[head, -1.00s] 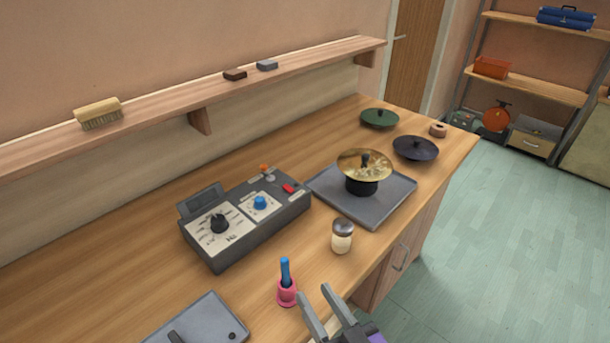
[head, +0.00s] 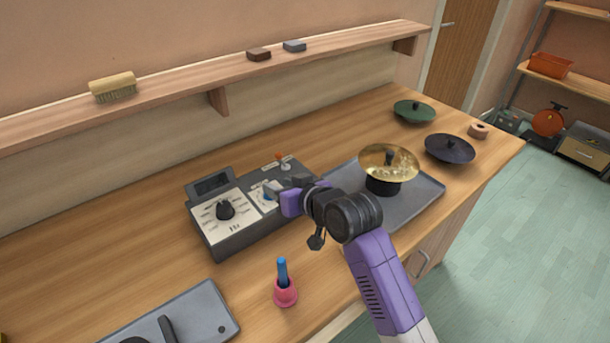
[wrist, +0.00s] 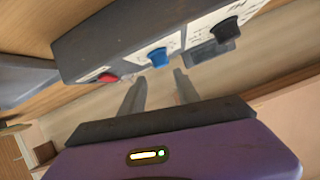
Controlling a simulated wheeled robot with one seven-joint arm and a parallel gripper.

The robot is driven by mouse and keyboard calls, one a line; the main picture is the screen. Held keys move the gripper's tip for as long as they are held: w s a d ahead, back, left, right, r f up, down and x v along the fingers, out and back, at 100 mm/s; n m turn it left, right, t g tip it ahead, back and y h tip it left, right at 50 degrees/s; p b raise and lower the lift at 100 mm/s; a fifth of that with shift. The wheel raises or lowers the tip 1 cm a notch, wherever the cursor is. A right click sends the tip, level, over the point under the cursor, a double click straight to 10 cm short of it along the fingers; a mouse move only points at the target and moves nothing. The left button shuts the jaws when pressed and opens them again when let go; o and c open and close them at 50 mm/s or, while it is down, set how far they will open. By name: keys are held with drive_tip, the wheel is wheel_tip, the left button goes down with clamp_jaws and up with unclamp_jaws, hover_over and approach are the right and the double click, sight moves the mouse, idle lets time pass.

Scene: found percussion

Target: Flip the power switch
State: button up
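The grey control box (head: 222,244) stands on the bench with a black knob (head: 225,210), a blue knob and a tilted display (head: 210,185). I cannot tell which one is the power switch. My gripper (wrist: 159,76) is open and empty, its fingers apart just off the box near the blue knob. Contact cannot be told.
A grey tray (head: 425,200) with a brass cymbal (head: 389,162) is right of the box. A pink holder (head: 285,292) with a blue stick stands in front. A shelf (head: 165,103) runs along the wall behind. Bench left of the box is clear.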

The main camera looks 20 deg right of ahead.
drive_tip(key=w+d+g, duration=0.1)
drive_tip(key=g, duration=0.1)
drive_tip(key=w+d+r+n+g, duration=0.1)
drive_tip(key=w+g, duration=0.1)
drive_tip(key=shift+w+d+r+n+h, duration=0.1)
drive_tip(key=shift+d+r+n+h, duration=0.1)
drive_tip(key=shift+n+h, duration=0.1)
drive_tip(key=s+d+r+g+h, duration=0.2)
drive_tip(key=d+r+g, duration=0.2)
drive_tip(key=d, duration=0.2)
drive_tip(key=shift+n, duration=0.3)
drive_tip(key=shift+x, duration=4.15)
drive_tip(key=shift+w+r, duration=0.1)
clamp_jaws()
